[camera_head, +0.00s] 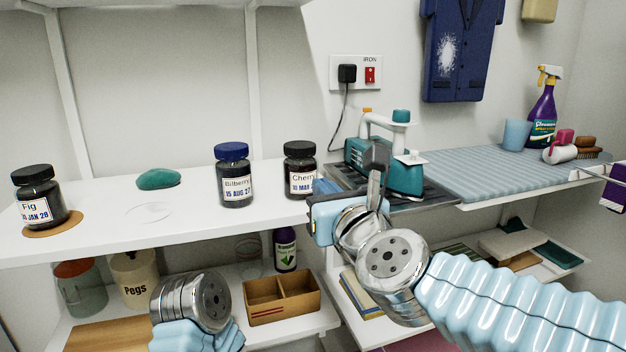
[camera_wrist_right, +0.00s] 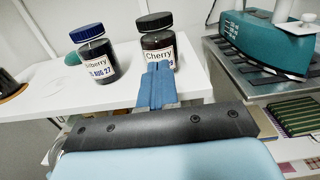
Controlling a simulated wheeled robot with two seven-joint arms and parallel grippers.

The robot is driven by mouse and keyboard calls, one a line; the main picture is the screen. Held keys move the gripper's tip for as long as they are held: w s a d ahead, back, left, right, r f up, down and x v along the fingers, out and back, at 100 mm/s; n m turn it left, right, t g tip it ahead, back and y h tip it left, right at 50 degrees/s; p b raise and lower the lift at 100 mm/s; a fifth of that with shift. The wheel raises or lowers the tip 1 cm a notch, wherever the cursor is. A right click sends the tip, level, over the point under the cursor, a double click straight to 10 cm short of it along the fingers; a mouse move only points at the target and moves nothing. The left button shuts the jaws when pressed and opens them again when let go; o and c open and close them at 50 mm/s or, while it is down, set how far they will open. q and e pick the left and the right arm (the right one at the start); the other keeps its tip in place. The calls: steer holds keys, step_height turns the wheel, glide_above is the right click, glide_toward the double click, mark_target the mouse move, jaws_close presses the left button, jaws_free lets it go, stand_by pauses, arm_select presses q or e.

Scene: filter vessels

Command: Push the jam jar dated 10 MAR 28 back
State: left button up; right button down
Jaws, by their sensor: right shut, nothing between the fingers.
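The Cherry jam jar (camera_head: 300,171), with a black lid, stands upright near the right end of the white shelf. Its label reads Cherry and 10 MAR, with the year hard to read. It also shows in the right wrist view (camera_wrist_right: 156,45). My right gripper (camera_wrist_right: 158,68) is shut and empty, its blue fingers just in front of this jar and covering the lower part of its label. In the head view the right gripper (camera_head: 324,187) is at the jar's lower right. I cannot tell whether it touches the jar. My left gripper is not in view.
The Bilberry jar (camera_head: 234,175), dated 15 AUG 27, stands left of the Cherry jar with a gap. The Fig jar (camera_head: 39,198) is at far left. A teal iron (camera_head: 404,175) on its tray stands close on the right. Bare shelf shows behind the jars.

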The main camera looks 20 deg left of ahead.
mark_target(308, 173)
steer(key=x, duration=0.5)
steer(key=shift+w+a, duration=0.15)
steer(key=shift+w, duration=0.1)
steer(key=shift+w+a, duration=0.1)
steer(key=x, duration=0.5)
steer(key=shift+w+a+f, duration=0.1)
steer(key=shift+w+a, duration=0.05)
steer(key=shift+w, duration=0.2)
steer(key=p+x, duration=0.1)
steer(key=x, duration=0.4)
steer(key=shift+w+a+p, duration=0.15)
steer(key=shift+a+p, duration=0.05)
steer(key=shift+p, duration=0.15)
steer(key=shift+w+a, duration=0.3)
steer(key=shift+w, duration=0.1)
